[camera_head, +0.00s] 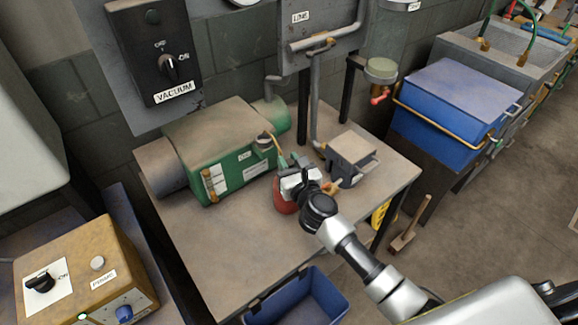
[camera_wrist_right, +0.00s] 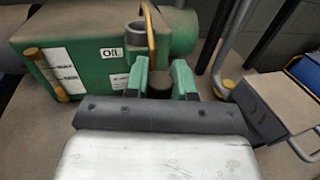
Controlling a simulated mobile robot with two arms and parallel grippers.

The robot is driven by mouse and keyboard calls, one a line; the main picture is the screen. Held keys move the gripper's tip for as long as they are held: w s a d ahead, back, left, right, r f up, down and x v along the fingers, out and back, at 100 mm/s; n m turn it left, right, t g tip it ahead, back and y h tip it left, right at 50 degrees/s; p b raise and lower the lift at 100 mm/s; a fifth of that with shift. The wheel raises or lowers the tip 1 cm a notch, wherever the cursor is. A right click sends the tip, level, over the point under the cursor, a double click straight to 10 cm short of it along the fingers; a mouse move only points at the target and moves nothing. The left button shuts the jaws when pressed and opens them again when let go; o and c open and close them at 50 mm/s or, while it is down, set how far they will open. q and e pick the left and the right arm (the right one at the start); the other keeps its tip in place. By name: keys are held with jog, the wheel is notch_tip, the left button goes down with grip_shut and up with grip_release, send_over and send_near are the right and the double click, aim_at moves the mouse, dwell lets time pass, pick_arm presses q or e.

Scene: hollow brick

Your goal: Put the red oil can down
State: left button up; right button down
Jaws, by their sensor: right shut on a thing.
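The red oil can (camera_head: 284,201) is at the middle of the metal table, right of the green pump unit (camera_head: 222,155). My right gripper (camera_head: 291,178) is shut on it and covers much of it. Its thin spout points up and left toward the filler cup on the pump. I cannot tell whether the can's base touches the table. In the wrist view the two green fingers of my right gripper (camera_wrist_right: 161,80) hold a dark part between them, and a tan spout (camera_wrist_right: 151,30) rises beside the filler cup marked OIL (camera_wrist_right: 137,32). The can's red body is hidden there. My left gripper is not in view.
The metal table (camera_head: 225,250) has bare room in front of the pump. A grey vise-like block (camera_head: 350,160) stands right of the can. A blue bin (camera_head: 305,300) is below the front edge. A yellow control box (camera_head: 85,270) is at left, a blue chest (camera_head: 455,100) at right.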

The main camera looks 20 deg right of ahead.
jog(key=shift+f, duration=0.1)
jog(key=c, duration=0.9)
grip_release()
jog(key=shift+c, duration=0.2)
jog(key=shift+s, duration=0.15)
jog(key=s+d, duration=0.1)
jog(key=s, duration=1)
jog(key=shift+s+b, duration=0.35)
jog(key=shift+b, duration=0.1)
